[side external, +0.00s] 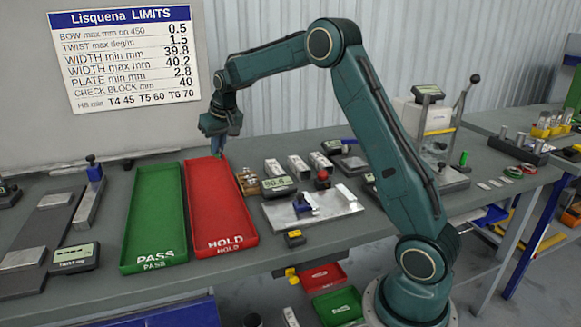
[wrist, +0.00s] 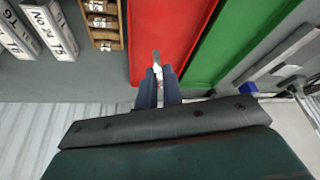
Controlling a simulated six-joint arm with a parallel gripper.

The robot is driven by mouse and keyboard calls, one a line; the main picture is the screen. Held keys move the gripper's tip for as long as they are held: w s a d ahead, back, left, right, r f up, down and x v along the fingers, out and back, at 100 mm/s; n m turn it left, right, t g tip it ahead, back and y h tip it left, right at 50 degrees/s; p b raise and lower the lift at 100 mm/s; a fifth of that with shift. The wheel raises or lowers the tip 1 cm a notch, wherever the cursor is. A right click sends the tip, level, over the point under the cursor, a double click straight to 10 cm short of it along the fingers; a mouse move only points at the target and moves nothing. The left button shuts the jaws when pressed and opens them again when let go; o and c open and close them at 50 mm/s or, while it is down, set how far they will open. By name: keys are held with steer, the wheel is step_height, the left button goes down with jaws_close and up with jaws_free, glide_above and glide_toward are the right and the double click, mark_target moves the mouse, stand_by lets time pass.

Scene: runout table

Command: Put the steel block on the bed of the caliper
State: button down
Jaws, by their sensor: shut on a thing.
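My gripper (side external: 218,127) is raised above the far end of the red HOLD tray (side external: 219,215). In the wrist view my gripper's blue fingers (wrist: 157,75) are shut on a small grey metal piece (wrist: 156,57). Only its narrow end shows, so I cannot tell its full shape. A pale block (side external: 346,193) is at the bed's right end. My gripper is well apart from this bed, up and to the left.
The green PASS tray (side external: 154,220) lies left of the red one. A wooden rack (wrist: 106,34) with small metal pieces and several pale labelled bars (side external: 298,165) lie between the trays and my arm. A rig with a display (side external: 75,257) is at far left.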

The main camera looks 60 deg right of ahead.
steer(key=d+r+m, duration=0.2)
steer(key=d+r, duration=0.1)
steer(key=d, duration=0.7)
steer(key=s+d+r+m+g+h, duration=0.1)
steer(key=d+r, duration=0.3)
steer(key=d, duration=0.6)
steer(key=shift+r+m, duration=0.25)
steer(key=shift+m, duration=0.55)
steer(key=shift+f, duration=0.1)
step_height(320, 180, down, 14)
steer(key=shift+f, duration=0.1)
steer(key=shift+f, duration=2.8)
steer(key=shift+f, duration=0.1)
steer(key=c, duration=1.6)
jaws_free()
steer(key=shift+o, duration=0.2)
